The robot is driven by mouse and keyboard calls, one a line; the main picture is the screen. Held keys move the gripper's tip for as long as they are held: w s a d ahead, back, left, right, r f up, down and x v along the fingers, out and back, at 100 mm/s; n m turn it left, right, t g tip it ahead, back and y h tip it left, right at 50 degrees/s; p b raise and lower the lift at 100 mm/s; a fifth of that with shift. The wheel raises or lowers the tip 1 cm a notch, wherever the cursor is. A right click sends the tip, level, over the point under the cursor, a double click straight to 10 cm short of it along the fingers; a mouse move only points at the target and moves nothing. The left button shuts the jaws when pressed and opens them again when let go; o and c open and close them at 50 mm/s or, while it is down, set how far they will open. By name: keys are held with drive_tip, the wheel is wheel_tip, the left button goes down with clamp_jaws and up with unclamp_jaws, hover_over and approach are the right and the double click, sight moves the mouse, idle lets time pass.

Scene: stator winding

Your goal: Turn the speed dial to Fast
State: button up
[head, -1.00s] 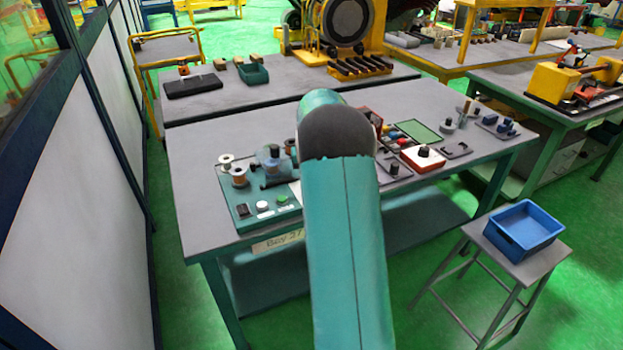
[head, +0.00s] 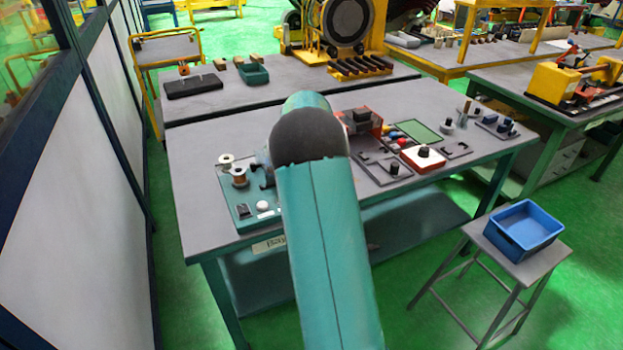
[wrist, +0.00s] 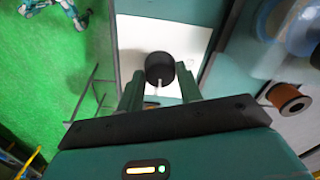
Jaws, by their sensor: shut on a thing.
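The speed dial (wrist: 160,67) is a black round knob with a white pointer mark, set on a white plate (wrist: 140,32). In the wrist view the pointer mark faces down toward my gripper body. My gripper (wrist: 160,84) has its two green fingers on either side of the knob, shut on it. The plate's lettering cannot be read, so the setting cannot be told. In the head view my arm hides the dial and the gripper.
A copper-wire spool (wrist: 287,98) stands right of the dial in the wrist view. The teal board (head: 236,196) carries spools and buttons on the grey bench. A blue bin (head: 524,228) stands on a stool.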

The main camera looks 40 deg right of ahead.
drive_tip(key=shift+d+m, duration=0.1)
drive_tip(key=shift+m, duration=0.8)
drive_tip(key=o, duration=1)
drive_tip(key=shift+f, duration=0.1)
wheel_tip(320, 180, up, 14)
